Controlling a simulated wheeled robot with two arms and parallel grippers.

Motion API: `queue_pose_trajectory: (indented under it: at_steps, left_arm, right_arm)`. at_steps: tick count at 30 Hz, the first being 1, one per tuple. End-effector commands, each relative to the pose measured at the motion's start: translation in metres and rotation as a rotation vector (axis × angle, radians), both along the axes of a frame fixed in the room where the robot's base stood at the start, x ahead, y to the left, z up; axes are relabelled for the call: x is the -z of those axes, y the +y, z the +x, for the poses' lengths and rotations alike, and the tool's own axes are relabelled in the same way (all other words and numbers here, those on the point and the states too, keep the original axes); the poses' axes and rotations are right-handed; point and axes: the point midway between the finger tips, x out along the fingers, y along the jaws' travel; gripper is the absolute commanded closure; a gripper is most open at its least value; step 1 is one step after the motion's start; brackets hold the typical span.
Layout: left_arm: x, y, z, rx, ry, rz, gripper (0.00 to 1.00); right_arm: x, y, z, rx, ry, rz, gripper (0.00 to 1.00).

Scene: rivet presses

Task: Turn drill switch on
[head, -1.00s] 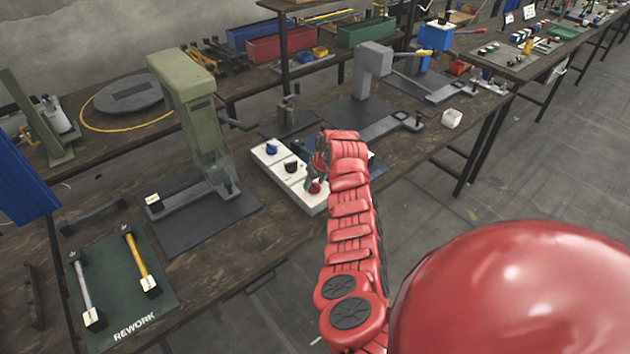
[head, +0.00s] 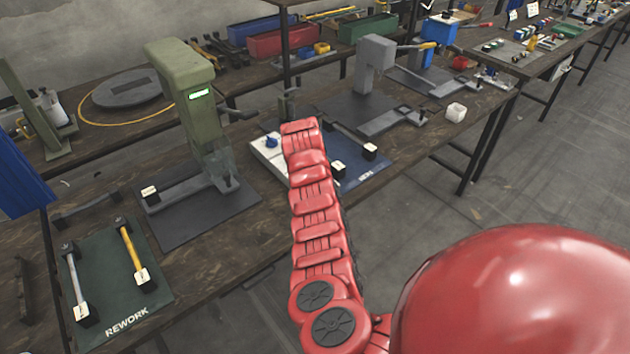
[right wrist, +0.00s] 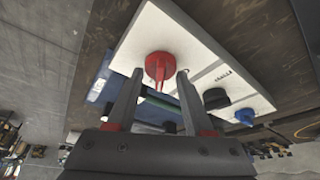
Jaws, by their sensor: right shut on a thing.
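A white switch panel (right wrist: 175,30) lies on the bench and carries a red knob (right wrist: 159,66), a black knob (right wrist: 216,98) and a blue knob (right wrist: 245,116). My right gripper (right wrist: 160,80) is shut on the red knob, with one finger on each side of it. In the head view my red arm covers the gripper and most of the panel; the panel's left end (head: 262,158) and the blue knob (head: 271,141) show. The green press (head: 180,70) has a lit green display (head: 200,94). My left gripper is out of view.
A green REWORK mat (head: 105,270) with two handled bars lies at the front left. A blue mat (head: 362,176) with bars lies just right of the panel. A grey press (head: 375,60) stands behind it, near a white cup (head: 456,112).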

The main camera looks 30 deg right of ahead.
Motion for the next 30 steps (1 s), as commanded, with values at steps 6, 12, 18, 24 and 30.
queue_pose_trajectory:
  at_steps: [6, 12, 18, 24, 30]
  left_arm:
    - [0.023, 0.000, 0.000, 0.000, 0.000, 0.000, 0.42]
    - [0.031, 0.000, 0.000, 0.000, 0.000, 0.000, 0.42]
    - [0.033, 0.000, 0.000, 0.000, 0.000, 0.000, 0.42]
    - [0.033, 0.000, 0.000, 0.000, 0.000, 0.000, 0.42]
    - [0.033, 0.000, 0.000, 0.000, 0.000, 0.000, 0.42]
  right_arm:
    - [0.005, 0.002, 0.000, 0.124, 0.003, 0.004, 1.00]
    - [0.002, 0.001, 0.001, 0.190, 0.001, 0.003, 1.00]
    - [0.001, 0.001, 0.001, 0.216, 0.002, 0.002, 1.00]
    - [0.001, 0.001, 0.001, 0.219, 0.002, 0.002, 1.00]
    - [0.001, 0.001, 0.001, 0.218, 0.002, 0.002, 0.42]
